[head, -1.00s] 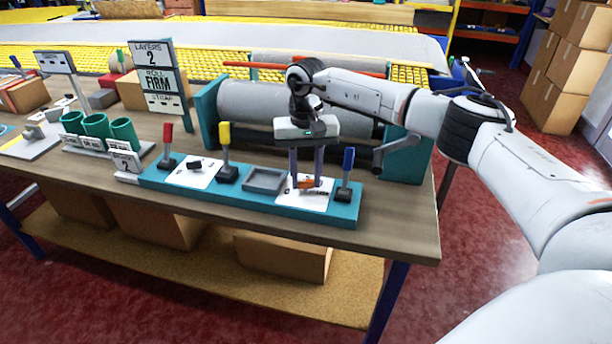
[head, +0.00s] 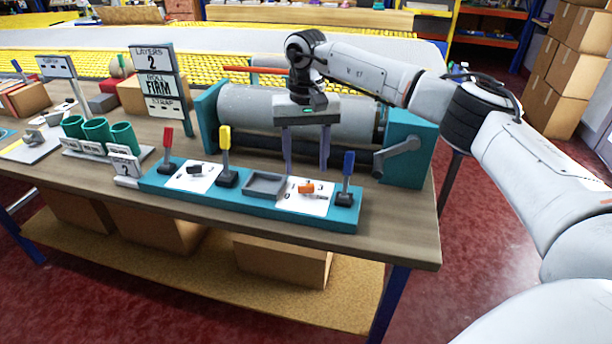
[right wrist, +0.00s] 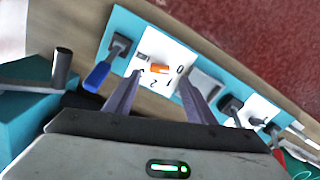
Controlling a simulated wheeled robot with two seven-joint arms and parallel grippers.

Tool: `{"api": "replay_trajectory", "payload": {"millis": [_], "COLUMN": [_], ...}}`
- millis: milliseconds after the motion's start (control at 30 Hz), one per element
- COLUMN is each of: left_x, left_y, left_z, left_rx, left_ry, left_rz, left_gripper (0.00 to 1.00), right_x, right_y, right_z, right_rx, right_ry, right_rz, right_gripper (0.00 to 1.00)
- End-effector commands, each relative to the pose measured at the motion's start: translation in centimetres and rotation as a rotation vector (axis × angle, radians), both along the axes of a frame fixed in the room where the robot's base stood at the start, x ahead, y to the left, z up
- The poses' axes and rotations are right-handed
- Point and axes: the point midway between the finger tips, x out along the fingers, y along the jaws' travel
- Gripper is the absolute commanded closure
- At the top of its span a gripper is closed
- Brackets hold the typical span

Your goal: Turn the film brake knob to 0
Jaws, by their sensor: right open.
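An orange knob (head: 306,188) sits on a white dial plate (head: 318,207) at the right part of a teal control strip. In the right wrist view the orange knob (right wrist: 159,69) lies between the marks 0, 1 and 2. Its long axis appears to run toward the 0, but I cannot tell surely which end points. My right gripper (head: 306,168) is open and empty above and slightly behind the knob, apart from it. In the right wrist view the right gripper (right wrist: 160,75) has its fingers on either side of the knob. My left gripper is out of view.
A blue lever (head: 347,172) stands right of the dial, and a grey tray (head: 264,184) and yellow lever (head: 225,145) left of it. A black knob (head: 195,169) and red lever (head: 168,142) are farther left. A grey roller (head: 245,105) and crank (head: 398,155) stand behind.

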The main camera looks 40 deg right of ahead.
Motion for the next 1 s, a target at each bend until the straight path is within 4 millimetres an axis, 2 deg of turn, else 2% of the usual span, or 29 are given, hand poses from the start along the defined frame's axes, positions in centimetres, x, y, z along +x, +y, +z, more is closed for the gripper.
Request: {"api": "replay_trajectory", "payload": {"millis": [133, 333, 867, 933, 1000], "left_x": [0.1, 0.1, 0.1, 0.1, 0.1], "left_y": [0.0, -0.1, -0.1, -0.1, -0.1], "left_z": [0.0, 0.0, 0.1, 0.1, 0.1], "left_rx": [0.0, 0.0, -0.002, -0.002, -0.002], "left_ry": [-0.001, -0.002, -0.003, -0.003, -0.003], "left_rz": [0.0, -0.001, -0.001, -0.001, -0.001], "left_gripper": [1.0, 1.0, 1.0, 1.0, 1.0], "right_x": [0.1, 0.0, 0.0, 0.0, 0.1], "right_y": [0.0, 0.0, 0.0, 0.3, 1.5], "right_z": [2.7, 4.4, 4.5, 4.3, 3.4], "right_rx": [0.001, 0.001, 0.0, 0.008, 0.034], "right_ry": [-0.002, 0.0, 0.001, 0.002, 0.002], "right_rz": [0.0, 0.001, 0.001, 0.0, -0.003], "right_gripper": [0.5, 0.5, 0.5, 0.5, 0.5]}}
